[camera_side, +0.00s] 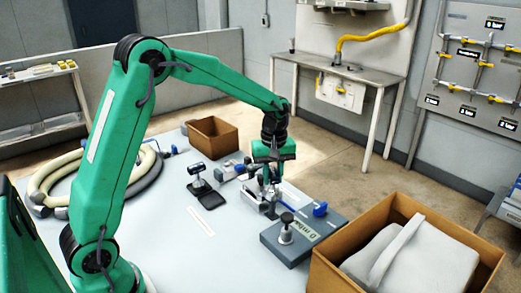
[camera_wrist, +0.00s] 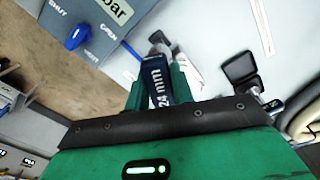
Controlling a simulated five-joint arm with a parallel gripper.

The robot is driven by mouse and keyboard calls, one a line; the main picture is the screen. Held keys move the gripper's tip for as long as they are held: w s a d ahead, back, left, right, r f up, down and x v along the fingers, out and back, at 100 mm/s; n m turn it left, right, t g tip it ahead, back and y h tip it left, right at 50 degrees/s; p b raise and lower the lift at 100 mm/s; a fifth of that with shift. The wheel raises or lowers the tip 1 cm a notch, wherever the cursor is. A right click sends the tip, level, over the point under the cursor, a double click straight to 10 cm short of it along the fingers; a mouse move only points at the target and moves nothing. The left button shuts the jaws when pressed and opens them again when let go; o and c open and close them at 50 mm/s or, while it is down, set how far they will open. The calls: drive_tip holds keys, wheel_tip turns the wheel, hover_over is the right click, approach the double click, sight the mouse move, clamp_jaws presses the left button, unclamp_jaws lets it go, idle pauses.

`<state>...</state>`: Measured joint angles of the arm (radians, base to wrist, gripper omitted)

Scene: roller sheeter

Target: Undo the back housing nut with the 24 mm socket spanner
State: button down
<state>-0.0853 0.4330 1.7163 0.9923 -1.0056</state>
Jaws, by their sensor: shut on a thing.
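My gripper (camera_wrist: 158,88) is shut on the 24 mm socket spanner (camera_wrist: 157,80), a dark tool with white "24 mm" lettering, seen in the wrist view. Its far end lies over pale metal parts (camera_wrist: 185,62). In the side view my gripper (camera_side: 270,178) is low over the small metal assembly (camera_side: 252,198) on the table, and hides part of it. I cannot make out the back housing nut, or whether the spanner sits on it.
A grey-blue box (camera_side: 300,243) with a "mbar" label and blue handle (camera_side: 320,209) stands at right. A cardboard box (camera_side: 330,275) holds a grey bag. A dark stand with a tool (camera_side: 197,178) is left of my gripper. Pale hoses (camera_side: 60,180) lie far left.

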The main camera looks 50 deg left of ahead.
drive_tip(key=shift+n, duration=3.3)
